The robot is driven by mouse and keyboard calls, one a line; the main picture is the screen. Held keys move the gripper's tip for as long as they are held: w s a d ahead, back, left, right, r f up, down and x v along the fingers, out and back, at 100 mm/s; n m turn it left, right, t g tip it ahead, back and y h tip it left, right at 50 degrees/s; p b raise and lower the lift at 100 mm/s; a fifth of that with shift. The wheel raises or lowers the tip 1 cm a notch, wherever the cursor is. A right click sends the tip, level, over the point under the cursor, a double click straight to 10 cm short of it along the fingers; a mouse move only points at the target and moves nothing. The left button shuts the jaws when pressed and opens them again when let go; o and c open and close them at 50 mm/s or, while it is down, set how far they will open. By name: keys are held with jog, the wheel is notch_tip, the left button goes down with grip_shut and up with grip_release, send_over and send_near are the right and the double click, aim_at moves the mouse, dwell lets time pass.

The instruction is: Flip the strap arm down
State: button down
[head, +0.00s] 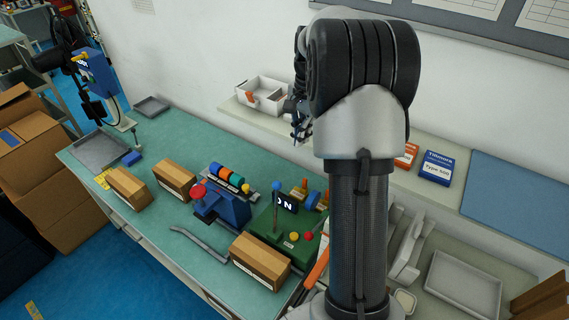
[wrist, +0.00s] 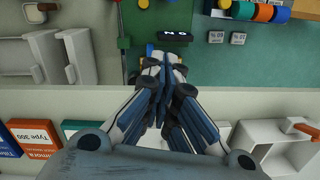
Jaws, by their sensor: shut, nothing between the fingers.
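The board's green edge also shows at the top of the wrist view (wrist: 185,17), with the display (wrist: 176,36) just beyond my fingertips. My gripper (wrist: 162,62) is shut and empty. In the head view my gripper (head: 298,138) hangs above the back shelf edge, apart from the board. My arm hides the board's right side.
A blue fixture (head: 222,207) with coloured rings and a red knob stands left of the board. Cardboard boxes (head: 260,260) lie in front and further left. A white divided bin (head: 262,93) and a blue box (head: 435,167) sit on the back shelf. The bench's back left is mostly clear.

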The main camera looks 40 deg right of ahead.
jog(key=shift+a, duration=0.1)
jog(key=a+f+b, duration=0.1)
jog(key=a+f, duration=0.3)
jog(key=f, duration=0.6)
jog(key=shift+a+f+b, duration=0.15)
jog(key=shift+f+b, duration=0.15)
jog(key=shift+f, duration=0.1)
jog(key=shift+s+a, duration=0.1)
